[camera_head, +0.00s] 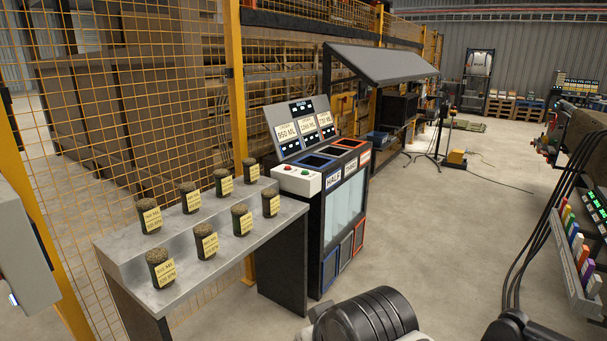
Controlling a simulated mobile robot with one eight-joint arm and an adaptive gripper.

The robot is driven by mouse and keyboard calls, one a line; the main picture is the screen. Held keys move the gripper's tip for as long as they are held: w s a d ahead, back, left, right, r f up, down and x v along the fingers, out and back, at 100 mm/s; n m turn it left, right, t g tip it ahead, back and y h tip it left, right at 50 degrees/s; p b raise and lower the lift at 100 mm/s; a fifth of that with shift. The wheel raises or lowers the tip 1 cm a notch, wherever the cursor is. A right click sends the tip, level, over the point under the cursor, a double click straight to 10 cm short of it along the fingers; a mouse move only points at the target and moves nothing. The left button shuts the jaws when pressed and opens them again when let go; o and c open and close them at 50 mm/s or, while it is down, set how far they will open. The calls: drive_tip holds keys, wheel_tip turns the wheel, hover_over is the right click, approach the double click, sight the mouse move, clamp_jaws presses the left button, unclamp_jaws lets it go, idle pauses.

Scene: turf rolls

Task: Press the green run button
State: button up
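A small green button (306,172) sits on the top face of a white control box (297,180). A red button (288,168) is to its left on the same box. The box is at the front left corner of a dark sorting cabinet (314,240), beside the metal shelf. Any lettering by the buttons is too small to read. Parts of my own arm show at the bottom edge, well in front of the cabinet. My gripper's fingers are not in view.
A stepped metal bench (185,262) with several labelled turf rolls stands left of the cabinet. Yellow mesh fencing (110,130) runs behind. A rack of coloured items (575,258) and hanging cables are at right. The concrete floor (440,220) right of the cabinet is clear.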

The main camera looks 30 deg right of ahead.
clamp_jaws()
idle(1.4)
